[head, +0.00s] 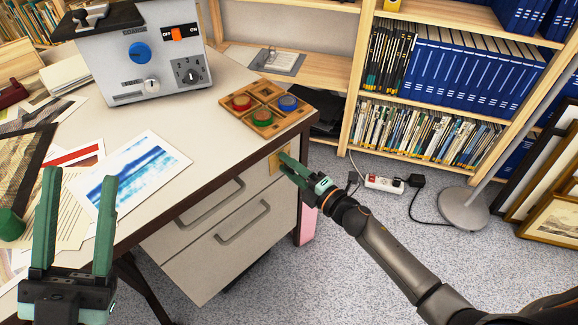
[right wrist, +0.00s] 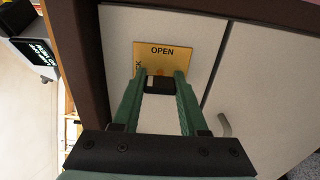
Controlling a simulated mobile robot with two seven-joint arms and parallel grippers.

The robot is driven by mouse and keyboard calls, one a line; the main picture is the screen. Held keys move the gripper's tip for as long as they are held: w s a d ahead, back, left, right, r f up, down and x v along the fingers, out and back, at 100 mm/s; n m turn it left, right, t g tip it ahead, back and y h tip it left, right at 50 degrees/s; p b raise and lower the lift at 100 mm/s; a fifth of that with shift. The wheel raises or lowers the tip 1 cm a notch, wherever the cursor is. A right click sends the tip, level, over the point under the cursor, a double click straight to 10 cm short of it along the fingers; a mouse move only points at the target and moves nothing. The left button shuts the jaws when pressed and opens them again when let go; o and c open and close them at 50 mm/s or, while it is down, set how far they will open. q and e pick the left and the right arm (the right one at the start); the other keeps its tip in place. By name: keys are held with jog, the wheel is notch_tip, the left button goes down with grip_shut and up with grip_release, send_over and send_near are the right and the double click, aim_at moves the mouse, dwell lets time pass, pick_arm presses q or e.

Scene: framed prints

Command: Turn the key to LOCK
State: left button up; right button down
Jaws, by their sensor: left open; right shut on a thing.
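A yellow lock plate (right wrist: 180,57) is on the pale drawer front. In the right wrist view it reads OPEN along the top, with part of a sideways word ending in "CK" at its left edge. The plate also shows in the head view (head: 275,163), partly behind my right gripper (head: 287,164). That gripper is shut on the key (right wrist: 159,85), whose dark head lies between the fingertips in front of the plate. The fingers hide part of the plate, and the key's exact pointing is hard to tell. My left gripper (head: 78,178) is open and empty above the prints.
The desk top (head: 215,125) carries a grey box (head: 140,65) with a blue knob and OFF/ON switch, a wooden tray (head: 265,119) with coloured discs, and prints (head: 130,185). Bookshelves (head: 445,95), a power strip (head: 384,183), a lamp base (head: 463,210) and framed pictures (head: 550,225) stand right.

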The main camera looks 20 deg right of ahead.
jog(key=shift+c, duration=2.2)
grip_release()
pick_arm(q)
jog(key=w+f+n+y, duration=0.1)
jog(key=w+f+n+y+p, duration=0.1)
jog(key=y, duration=0.1)
jog(key=w+f+n+y+p, duration=0.1)
jog(key=w+f+y, duration=0.1)
jog(key=shift+a+f+n, duration=0.1)
jog(key=shift+a+n, duration=0.25)
jog(key=shift+n, duration=0.05)
pick_arm(e)
jog(key=v, duration=1.2)
jog(key=shift+s, duration=0.25)
jog(key=shift+d, duration=0.1)
